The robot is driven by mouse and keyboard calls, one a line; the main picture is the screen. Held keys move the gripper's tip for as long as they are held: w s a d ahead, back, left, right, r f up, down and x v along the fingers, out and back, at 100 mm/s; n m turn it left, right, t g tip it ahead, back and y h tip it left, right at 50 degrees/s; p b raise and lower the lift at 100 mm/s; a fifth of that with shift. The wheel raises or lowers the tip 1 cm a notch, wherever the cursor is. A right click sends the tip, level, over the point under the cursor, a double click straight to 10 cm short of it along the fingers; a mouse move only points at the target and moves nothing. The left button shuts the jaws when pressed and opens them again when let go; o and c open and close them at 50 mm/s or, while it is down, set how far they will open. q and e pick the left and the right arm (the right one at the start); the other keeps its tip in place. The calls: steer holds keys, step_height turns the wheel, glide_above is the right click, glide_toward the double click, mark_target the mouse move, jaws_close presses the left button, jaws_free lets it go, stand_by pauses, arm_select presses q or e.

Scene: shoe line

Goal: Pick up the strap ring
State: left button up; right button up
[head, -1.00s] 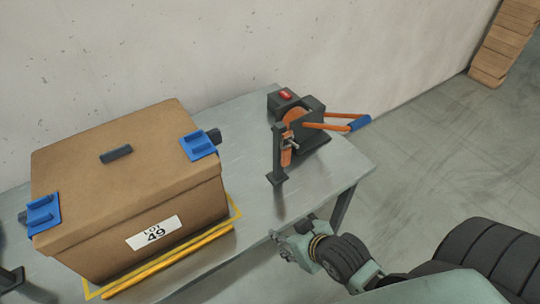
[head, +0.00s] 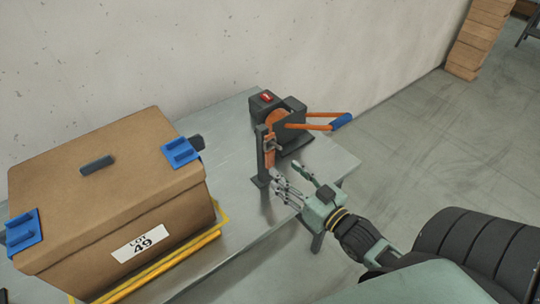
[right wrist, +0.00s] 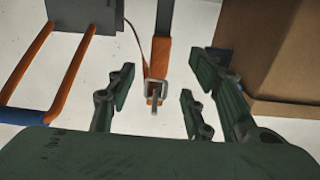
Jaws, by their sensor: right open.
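The strap ring (right wrist: 155,88) is a small metal ring at the end of an orange strap (right wrist: 160,58), which hangs at a dark post. In the head view the strap (head: 269,150) shows on the front of the black and orange strap device (head: 292,124); the ring is too small to make out clearly there. My right gripper (head: 286,175) is open and empty, just in front of the post. In the right wrist view its fingers (right wrist: 158,86) stand apart on either side of the ring in the picture; I see no contact. My left gripper is not in view.
A large cardboard box (head: 115,200) labelled LOT 49 stands on the metal table (head: 235,150), with blue clips at its top edges. A yellow bar (head: 165,268) lies along its front. An orange lever with a blue grip (head: 341,122) sticks out right of the device.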

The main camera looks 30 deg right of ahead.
mark_target(272, 158)
steer(key=w, duration=0.2)
steer(key=w+p, duration=0.1)
steer(key=w, duration=0.4)
steer(key=shift+a+r+p, duration=0.15)
steer(key=shift+r+p, duration=0.1)
steer(key=shift+p, duration=0.05)
steer(key=shift+w+f, duration=0.1)
steer(key=shift+w, duration=0.35)
jaws_close()
